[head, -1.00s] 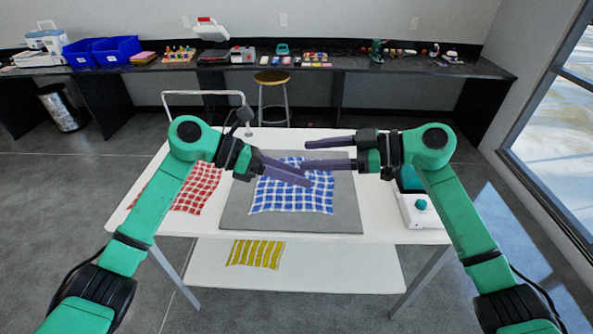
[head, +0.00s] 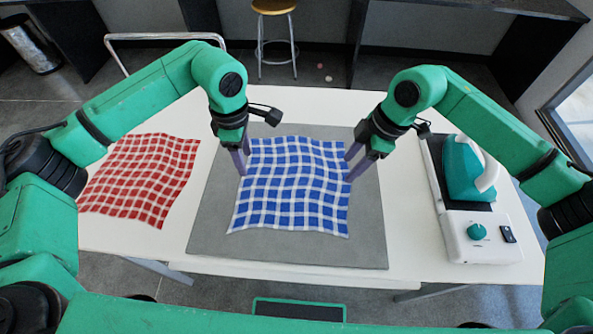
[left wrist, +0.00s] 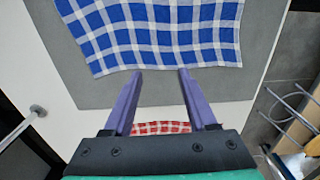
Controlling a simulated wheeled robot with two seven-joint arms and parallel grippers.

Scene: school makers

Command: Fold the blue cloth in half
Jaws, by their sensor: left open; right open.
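The blue and white checked cloth (head: 292,190) lies spread flat on the grey mat (head: 215,225) in the middle of the white table. It also shows in the left wrist view (left wrist: 160,30). My left gripper (head: 241,168) points down at the cloth's left edge in the head view. In the left wrist view its two purple fingers (left wrist: 157,72) are apart, with nothing between them but mat, and their tips are close to the cloth's edge. My right gripper (head: 352,168) points down at the cloth's right edge, with its fingers apart. Whether either gripper touches the cloth I cannot tell.
A red checked cloth (head: 140,178) lies on the table (head: 110,237) to the left. A white and teal device (head: 480,237) with an iron-like teal and white part (head: 465,170) stands on the right. A stool (head: 274,8) stands behind the table.

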